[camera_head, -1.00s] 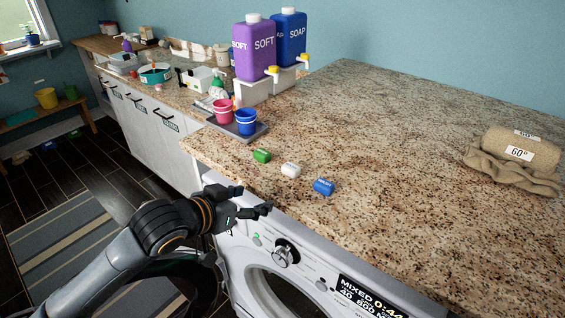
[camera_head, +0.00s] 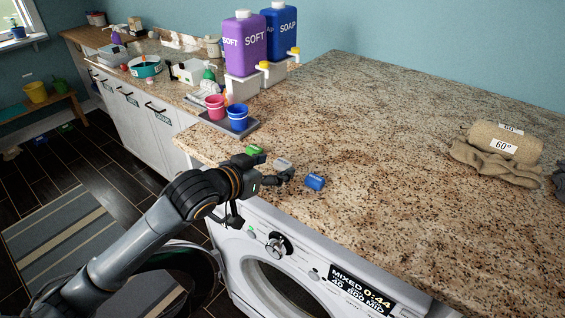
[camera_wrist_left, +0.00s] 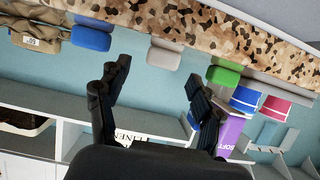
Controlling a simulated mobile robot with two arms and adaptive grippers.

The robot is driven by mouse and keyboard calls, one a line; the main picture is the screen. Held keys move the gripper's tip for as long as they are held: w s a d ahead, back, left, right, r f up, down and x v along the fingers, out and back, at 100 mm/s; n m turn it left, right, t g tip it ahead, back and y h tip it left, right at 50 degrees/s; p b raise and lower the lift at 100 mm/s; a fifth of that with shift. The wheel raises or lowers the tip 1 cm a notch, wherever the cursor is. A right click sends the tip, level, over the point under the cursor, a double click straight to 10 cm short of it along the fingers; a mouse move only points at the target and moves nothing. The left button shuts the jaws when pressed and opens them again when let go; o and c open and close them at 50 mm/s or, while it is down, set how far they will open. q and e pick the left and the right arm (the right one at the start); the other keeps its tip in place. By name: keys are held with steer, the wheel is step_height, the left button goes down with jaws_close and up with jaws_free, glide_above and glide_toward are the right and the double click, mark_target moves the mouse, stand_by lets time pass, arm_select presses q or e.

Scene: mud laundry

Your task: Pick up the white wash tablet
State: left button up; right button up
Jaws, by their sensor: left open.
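The white wash tablet (camera_head: 283,163) lies on the speckled stone counter near its front edge, between the green tablet (camera_head: 253,151) and the blue tablet (camera_head: 315,181). My left gripper (camera_head: 268,170) is at the counter edge close to the white tablet and partly covers it in the head view. In the left wrist view the white tablet (camera_wrist_left: 164,54) is ahead of the open, empty fingers (camera_wrist_left: 155,85), roughly between their lines. The green tablet (camera_wrist_left: 223,75) and blue tablet (camera_wrist_left: 91,35) lie on either side there. My right gripper does not show.
A tray with a pink cup (camera_head: 215,106) and a blue cup (camera_head: 238,116) stands behind the green tablet. Purple (camera_head: 243,44) and blue (camera_head: 281,32) bottles stand beyond. A rolled towel (camera_head: 504,143) lies at right. The washer (camera_head: 300,262) is below the counter; the counter's middle is clear.

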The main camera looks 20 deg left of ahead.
mark_target(281, 164)
arm_select(q)
steer(key=p+x, duration=0.1)
steer(key=x, duration=0.3)
steer(key=shift+w, duration=0.15)
steer(key=shift+c, duration=0.4)
steer(key=c, duration=1)
